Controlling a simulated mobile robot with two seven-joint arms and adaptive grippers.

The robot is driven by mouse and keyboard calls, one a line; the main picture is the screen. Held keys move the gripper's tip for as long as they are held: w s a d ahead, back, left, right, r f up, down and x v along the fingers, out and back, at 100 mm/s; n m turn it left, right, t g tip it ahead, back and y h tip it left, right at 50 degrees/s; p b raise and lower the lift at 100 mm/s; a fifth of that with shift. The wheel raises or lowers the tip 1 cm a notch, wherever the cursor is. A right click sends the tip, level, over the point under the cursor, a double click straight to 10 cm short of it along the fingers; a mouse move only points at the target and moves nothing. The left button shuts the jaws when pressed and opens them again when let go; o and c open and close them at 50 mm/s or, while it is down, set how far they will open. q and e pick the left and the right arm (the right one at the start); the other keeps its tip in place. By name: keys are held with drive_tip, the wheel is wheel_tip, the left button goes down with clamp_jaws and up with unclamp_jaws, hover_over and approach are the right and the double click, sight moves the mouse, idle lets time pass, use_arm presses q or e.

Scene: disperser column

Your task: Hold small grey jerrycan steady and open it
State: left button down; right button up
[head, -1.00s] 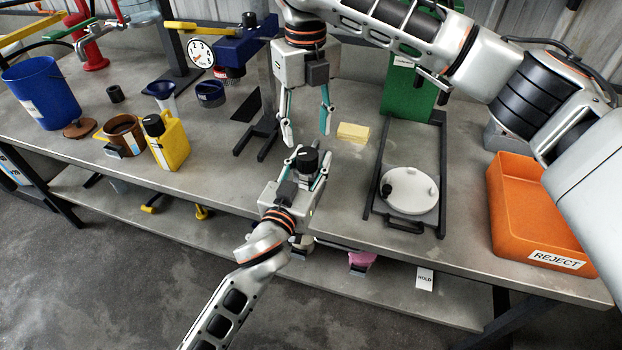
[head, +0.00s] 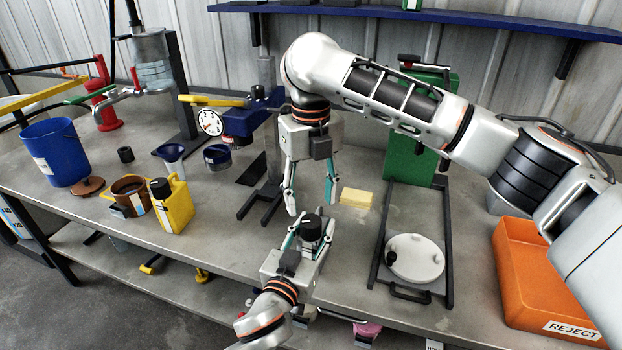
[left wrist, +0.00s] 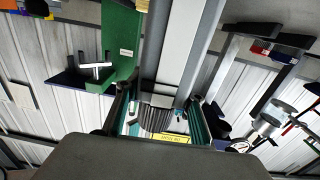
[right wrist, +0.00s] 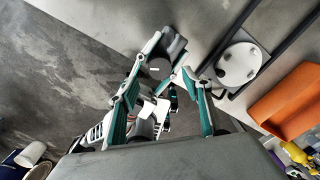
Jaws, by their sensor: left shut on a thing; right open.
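The small grey jerrycan, mostly hidden in the head view, shows its black cap (head: 311,227) on top. My left gripper (head: 308,246) is shut on the jerrycan near the table's front edge. My right gripper (head: 311,206) points down just above and behind the cap, its fingers apart with nothing between them. In the right wrist view, the dark cap (right wrist: 158,68) lies near the open fingertips, apart from a firm hold. In the left wrist view, a dark ribbed cap (left wrist: 157,118) shows between my left fingers; the jerrycan's body is hard to make out there.
A yellow jerrycan (head: 175,208), brown pot (head: 130,194) and blue bucket (head: 57,152) stand left. A dial stand (head: 210,122) is behind. A yellow sponge (head: 356,198), white round lid (head: 415,258) in a dark frame and orange reject bin (head: 540,280) are right.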

sight(311, 220)
drive_tip(key=shift+f, duration=2.65)
drive_tip(key=c, duration=1.3)
drive_tip(key=shift+r, duration=0.3)
drive_tip(key=shift+r, duration=0.85)
drive_tip(key=shift+r, duration=0.1)
